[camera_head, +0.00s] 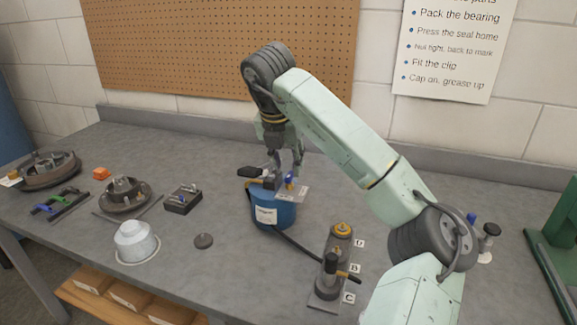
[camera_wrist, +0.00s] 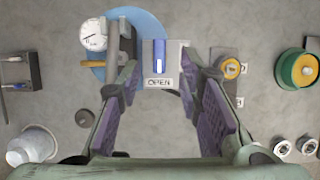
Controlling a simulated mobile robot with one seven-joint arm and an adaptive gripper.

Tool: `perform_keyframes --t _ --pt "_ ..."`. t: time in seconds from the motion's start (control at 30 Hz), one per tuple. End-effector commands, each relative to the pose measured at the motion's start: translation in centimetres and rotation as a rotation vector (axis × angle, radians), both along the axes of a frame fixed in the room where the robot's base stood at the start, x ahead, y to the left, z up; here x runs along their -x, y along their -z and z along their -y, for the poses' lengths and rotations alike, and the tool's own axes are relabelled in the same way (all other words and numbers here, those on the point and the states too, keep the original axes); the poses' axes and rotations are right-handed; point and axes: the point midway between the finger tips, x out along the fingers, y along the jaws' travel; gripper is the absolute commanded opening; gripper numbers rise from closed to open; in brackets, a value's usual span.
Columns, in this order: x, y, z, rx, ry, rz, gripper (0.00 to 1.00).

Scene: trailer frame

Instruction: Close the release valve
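The release valve (camera_head: 289,180) is a small blue lever with a pale stripe on top of the blue drum (camera_head: 265,208). In the wrist view the valve (camera_wrist: 159,55) sits above a white label (camera_wrist: 158,83) reading OPEN. My gripper (camera_head: 287,164) points down over the drum. In the wrist view my gripper (camera_wrist: 159,65) is open, its purple-padded fingers spread to the left and right of the valve. A gap shows on each side, and nothing is held. The drum's lower side is hidden from the wrist camera.
A gauge (camera_wrist: 93,35) and an orange handle (camera_wrist: 92,68) sit on the drum, left of the valve. A white cup (camera_head: 136,242) and hub parts (camera_head: 127,193) stand left. A pegboard wall is behind.

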Motion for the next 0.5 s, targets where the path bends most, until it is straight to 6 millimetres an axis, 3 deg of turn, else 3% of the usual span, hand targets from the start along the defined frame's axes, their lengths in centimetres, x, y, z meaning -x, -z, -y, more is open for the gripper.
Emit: perform_keyframes --t 0.2,0.5 --pt "-1.0 2.6 0.3 -0.001 0.0 -0.001 0.33" --pt "-1.3 3.5 0.4 0.0 -0.001 0.001 0.33"
